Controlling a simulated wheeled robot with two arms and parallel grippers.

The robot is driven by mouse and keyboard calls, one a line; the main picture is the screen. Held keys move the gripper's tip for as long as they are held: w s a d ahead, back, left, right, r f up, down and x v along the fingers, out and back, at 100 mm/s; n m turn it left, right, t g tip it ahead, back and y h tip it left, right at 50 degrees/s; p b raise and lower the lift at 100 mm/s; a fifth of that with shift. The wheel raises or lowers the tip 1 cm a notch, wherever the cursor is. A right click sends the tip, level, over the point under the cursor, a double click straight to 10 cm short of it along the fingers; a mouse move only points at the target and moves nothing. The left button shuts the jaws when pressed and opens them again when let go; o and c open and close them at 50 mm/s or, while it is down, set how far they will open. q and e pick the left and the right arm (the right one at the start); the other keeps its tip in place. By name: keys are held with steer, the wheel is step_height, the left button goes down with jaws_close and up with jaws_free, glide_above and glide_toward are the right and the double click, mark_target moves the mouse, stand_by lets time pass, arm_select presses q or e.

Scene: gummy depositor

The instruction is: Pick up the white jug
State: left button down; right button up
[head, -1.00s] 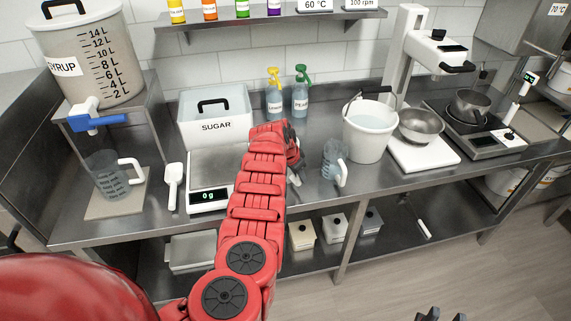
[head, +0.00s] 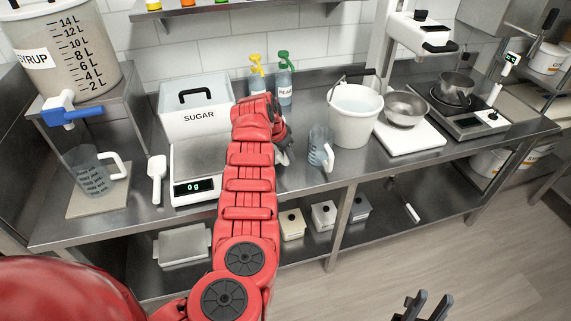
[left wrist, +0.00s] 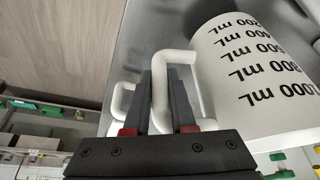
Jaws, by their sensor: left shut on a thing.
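The white jug (left wrist: 243,80) has black mL markings and fills the right of the left wrist view. Its white handle (left wrist: 160,85) lies between the fingers of my left gripper (left wrist: 163,100), which is shut on it. In the head view my left gripper (head: 283,148) is at the worktop right of the scale, partly hidden by my red arm, which also hides most of the white jug. My right gripper (head: 427,305) is open and empty at the bottom, in front of the table.
A clear jug (head: 319,148) with a handle stands just right of my left gripper. A white bucket (head: 355,125) is beyond it. The scale (head: 196,187), white scoop (head: 156,178) and sugar bin (head: 196,122) are to the left. Spray bottles (head: 285,85) stand behind.

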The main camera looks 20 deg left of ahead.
arm_select(q)
steer(key=s+d+r+b, duration=0.1)
steer(key=s+d+b, duration=0.5)
steer(key=d, duration=0.7)
steer(key=shift+s+d, duration=0.4)
steer(key=shift+s, duration=0.25)
steer(key=shift+r, duration=0.1)
steer(key=c, duration=1.3)
jaws_free()
steer(key=shift+c, duration=0.2)
jaws_close()
